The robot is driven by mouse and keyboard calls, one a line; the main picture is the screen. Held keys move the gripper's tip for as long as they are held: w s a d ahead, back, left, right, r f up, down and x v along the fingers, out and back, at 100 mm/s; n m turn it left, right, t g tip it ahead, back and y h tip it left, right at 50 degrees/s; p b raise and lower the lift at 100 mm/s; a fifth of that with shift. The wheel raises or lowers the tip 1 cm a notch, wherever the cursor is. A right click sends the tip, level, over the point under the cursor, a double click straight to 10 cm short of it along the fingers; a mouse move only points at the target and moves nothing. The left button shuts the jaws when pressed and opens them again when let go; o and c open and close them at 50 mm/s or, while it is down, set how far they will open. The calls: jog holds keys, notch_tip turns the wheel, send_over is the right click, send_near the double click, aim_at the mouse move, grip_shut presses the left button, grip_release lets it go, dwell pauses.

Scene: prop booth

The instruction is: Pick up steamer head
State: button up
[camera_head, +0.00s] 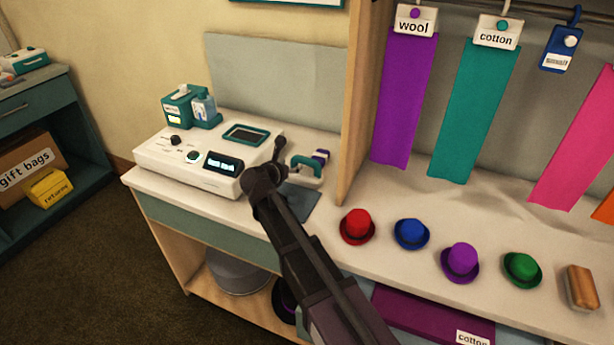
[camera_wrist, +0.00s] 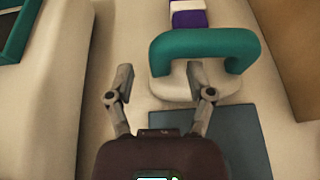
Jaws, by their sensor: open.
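The steamer head appears to be the white piece with a teal arched handle (camera_head: 306,168) on the counter, right of the white console. It also shows in the wrist view (camera_wrist: 205,42), upper right of centre, handle upward. My gripper (camera_head: 277,158) is at its left in the head view. In the wrist view my gripper (camera_wrist: 160,80) is open, with nothing between its fingers. Its right finger overlaps the white base in the picture; I cannot tell whether they touch. The left finger is over bare counter.
The white console (camera_head: 190,160) stands close on the left. A dark blue mat (camera_head: 300,203) lies in front of the steamer head. A purple and white item (camera_wrist: 188,14) is just behind it. A wooden divider (camera_head: 360,100) rises at right, with several small hats (camera_head: 357,226) beyond.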

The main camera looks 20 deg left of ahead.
jog(key=shift+b+x, duration=0.4)
jog(key=shift+x, duration=1.05)
grip_shut()
